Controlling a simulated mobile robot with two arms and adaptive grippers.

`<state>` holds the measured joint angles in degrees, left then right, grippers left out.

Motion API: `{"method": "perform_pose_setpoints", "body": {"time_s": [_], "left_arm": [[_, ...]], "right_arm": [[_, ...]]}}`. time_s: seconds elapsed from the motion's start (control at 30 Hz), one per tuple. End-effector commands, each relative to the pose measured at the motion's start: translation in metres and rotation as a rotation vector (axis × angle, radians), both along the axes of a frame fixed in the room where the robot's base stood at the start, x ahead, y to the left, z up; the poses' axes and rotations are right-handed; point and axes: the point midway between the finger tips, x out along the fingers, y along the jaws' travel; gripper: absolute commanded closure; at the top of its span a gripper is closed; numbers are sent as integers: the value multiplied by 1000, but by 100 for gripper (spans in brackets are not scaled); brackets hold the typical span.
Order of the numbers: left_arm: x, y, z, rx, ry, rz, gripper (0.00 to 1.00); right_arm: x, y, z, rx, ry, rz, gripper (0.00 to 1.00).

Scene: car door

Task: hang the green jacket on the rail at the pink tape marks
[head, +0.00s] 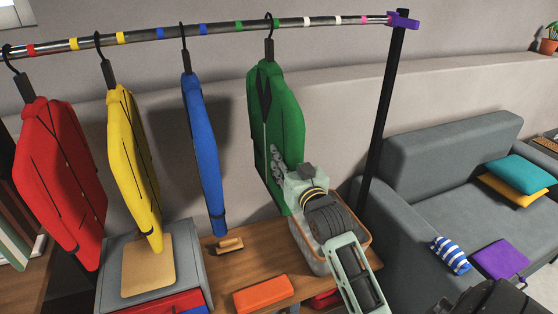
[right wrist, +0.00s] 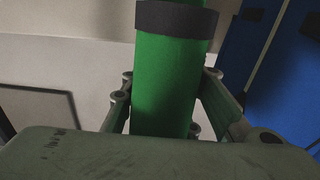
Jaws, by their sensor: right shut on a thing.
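The green jacket (head: 278,115) hangs upright from its dark hanger on the rail (head: 222,27). Its hook sits between the green tape marks (head: 277,22). A pink tape mark (head: 363,19) is farther right, near the rail's purple end bracket. My right gripper (head: 300,182) is at the jacket's lower right side. In the right wrist view its fingers are shut around a green sleeve (right wrist: 165,85) with a dark cuff. The gripper hides part of the jacket's lower edge. My left gripper is not in view.
Red (head: 60,175), yellow (head: 134,155) and blue (head: 203,150) jackets hang to the left. White tape marks (head: 307,22) lie between the green and pink ones, with no jacket there. A black post (head: 385,105) holds the rail's right end. A wooden table (head: 262,268) stands below; a grey sofa (head: 400,165) is right.

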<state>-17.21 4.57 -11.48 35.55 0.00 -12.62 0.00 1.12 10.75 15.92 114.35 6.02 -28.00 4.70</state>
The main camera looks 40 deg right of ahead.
Motion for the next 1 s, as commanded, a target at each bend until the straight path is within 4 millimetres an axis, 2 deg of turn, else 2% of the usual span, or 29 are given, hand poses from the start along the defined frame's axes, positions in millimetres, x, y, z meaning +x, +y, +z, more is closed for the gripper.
{"method": "perform_pose_setpoints", "body": {"time_s": [1.0], "left_arm": [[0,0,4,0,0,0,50]], "right_arm": [[-14,-58,2,-3,-4,0,100]]}}
